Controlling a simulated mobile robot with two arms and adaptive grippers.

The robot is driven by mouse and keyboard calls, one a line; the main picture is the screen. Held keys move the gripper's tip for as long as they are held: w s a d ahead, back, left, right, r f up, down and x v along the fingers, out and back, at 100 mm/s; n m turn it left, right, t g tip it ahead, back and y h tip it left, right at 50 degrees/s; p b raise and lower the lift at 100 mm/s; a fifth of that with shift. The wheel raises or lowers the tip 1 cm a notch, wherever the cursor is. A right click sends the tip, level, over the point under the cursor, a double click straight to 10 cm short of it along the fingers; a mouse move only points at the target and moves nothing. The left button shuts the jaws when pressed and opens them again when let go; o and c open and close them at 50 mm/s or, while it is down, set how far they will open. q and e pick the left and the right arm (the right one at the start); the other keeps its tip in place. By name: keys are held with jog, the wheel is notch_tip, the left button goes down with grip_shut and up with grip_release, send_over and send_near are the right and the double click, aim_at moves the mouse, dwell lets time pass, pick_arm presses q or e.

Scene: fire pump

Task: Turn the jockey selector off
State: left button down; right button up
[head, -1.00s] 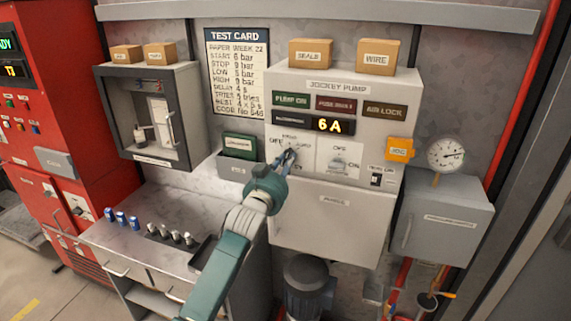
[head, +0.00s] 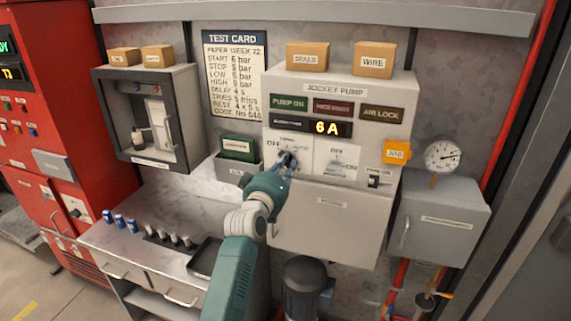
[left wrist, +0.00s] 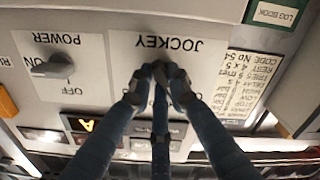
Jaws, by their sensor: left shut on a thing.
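The jockey selector plate (head: 297,171) is on the front of the jockey pump cabinet (head: 338,215), with OFF lettering at its left and AUTO at its right. In the left wrist view the JOCKEY plate (left wrist: 201,48) appears upside down. My left gripper (head: 287,160) is at the selector, its fingers closed together over the knob. The fingers (left wrist: 160,76) hide the knob in the wrist view, so its pointing direction cannot be told. My right gripper is not in view.
A power switch (left wrist: 52,68) is beside the selector. The display (head: 327,127) reads 6 A. Indicator plates (head: 289,102) are above. A yellow box (head: 396,152) and a gauge (head: 443,156) are to the right. A counter (head: 150,215) is at lower left.

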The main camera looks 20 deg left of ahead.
pick_arm(q)
jog(key=shift+d+n, duration=0.1)
jog(key=shift+n, duration=1)
jog(key=c, duration=1.7)
grip_release()
jog(key=shift+o, duration=0.3)
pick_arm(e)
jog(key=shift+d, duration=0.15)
pick_arm(q)
jog(key=s, duration=1.2)
jog(key=shift+a, duration=0.25)
